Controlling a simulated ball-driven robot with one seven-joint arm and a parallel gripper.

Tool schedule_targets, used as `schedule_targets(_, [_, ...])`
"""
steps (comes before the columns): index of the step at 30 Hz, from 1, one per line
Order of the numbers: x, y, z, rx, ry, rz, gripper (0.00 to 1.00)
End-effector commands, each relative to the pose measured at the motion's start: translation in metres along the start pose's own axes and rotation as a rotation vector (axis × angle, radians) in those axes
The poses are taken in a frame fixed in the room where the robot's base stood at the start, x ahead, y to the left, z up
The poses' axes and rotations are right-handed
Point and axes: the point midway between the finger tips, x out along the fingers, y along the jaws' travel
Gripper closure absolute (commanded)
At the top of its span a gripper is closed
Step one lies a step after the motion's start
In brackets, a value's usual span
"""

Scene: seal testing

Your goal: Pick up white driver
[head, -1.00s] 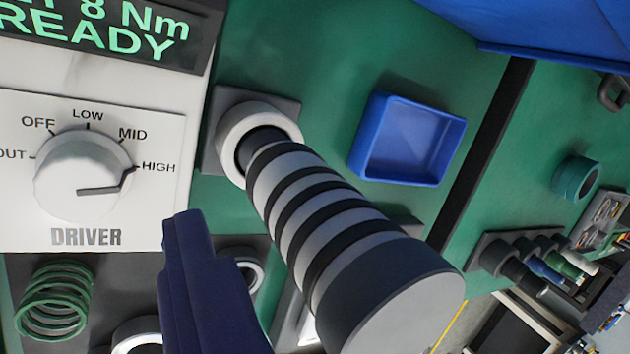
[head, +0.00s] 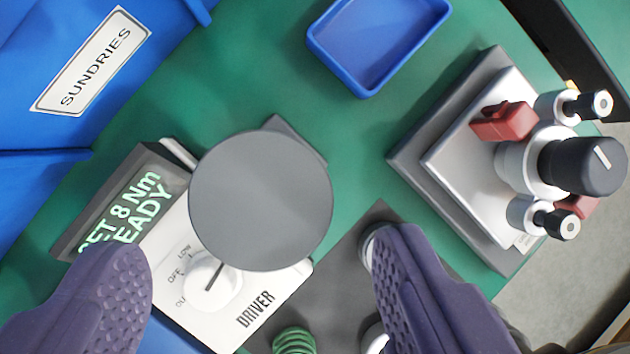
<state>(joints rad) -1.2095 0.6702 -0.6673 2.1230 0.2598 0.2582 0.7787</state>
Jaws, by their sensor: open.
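The white driver is seen from above in the head view, so mostly its round grey end cap (head: 260,200) shows; its banded white body is hidden beneath. A corner of its grey holder base shows behind the cap. My gripper (head: 260,275) is open, with its two purple fingers at the lower left and lower right. The cap lies between and beyond the fingertips, and no contact is visible.
A controller box with a knob (head: 213,284) and a lit display (head: 125,215) stands beside the driver. A grey fixture with red clamps (head: 503,121) is at right. A blue tray (head: 378,45) and blue sundries bin (head: 90,65) lie behind. A green spring (head: 293,341) is near the bottom.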

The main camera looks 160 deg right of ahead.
Motion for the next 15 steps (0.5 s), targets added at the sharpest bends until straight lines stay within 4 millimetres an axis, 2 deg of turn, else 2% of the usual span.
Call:
schedule_targets(10, [0.041, 0.001, 0.003, 0.012, 0.006, 0.005, 0.28])
schedule_targets(15, [0.071, 0.001, 0.005, 0.012, 0.005, 0.006, 0.28])
